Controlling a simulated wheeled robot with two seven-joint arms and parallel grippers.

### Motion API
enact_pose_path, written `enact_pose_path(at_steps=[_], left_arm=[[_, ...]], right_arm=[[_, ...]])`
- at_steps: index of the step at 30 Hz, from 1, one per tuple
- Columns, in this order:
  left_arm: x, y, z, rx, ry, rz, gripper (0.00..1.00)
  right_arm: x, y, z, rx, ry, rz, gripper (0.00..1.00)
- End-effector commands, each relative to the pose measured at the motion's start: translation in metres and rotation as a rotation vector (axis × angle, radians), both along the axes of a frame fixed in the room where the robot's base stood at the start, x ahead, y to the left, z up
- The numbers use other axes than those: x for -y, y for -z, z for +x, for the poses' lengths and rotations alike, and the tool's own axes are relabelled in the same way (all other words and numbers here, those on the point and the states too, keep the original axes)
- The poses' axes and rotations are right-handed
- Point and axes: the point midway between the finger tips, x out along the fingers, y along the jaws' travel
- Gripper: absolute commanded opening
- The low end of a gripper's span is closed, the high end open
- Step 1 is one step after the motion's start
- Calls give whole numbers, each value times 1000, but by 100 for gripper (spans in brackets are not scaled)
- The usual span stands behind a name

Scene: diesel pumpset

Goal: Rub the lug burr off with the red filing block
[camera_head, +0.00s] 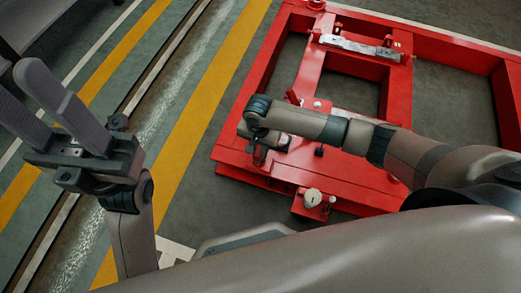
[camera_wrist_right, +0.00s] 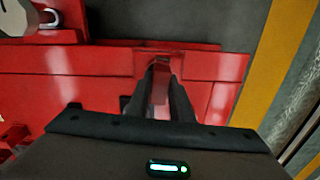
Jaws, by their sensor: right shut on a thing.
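My right gripper (camera_head: 259,155) points down over the near left part of the red steel frame (camera_head: 232,140). In the right wrist view its two dark fingers (camera_wrist_right: 166,82) are shut on a narrow red piece, which looks like the red filing block (camera_wrist_right: 160,88). The fingers hide much of the block. The red surface lies just beyond their tips; I cannot tell whether the block touches it. The lug burr cannot be made out in either view. My left gripper (camera_head: 60,115) is open and empty, with its fingers apart, over the floor at the left.
A grey metal bar (camera_head: 350,46) lies across the frame's far part. A pale round knob (camera_head: 313,197) stands on the frame's near edge. A small red upright piece (camera_head: 293,97) rises beyond my right wrist. Green floor with yellow stripes (camera_head: 190,125) is clear at the left.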

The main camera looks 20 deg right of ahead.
Motion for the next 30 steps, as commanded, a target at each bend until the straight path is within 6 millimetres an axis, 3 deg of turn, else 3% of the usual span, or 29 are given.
enact_pose_path(at_steps=[30], left_arm=[[0,-13,0,0,0,0,46]], right_arm=[[-9,-2,6,0,0,0,2]])
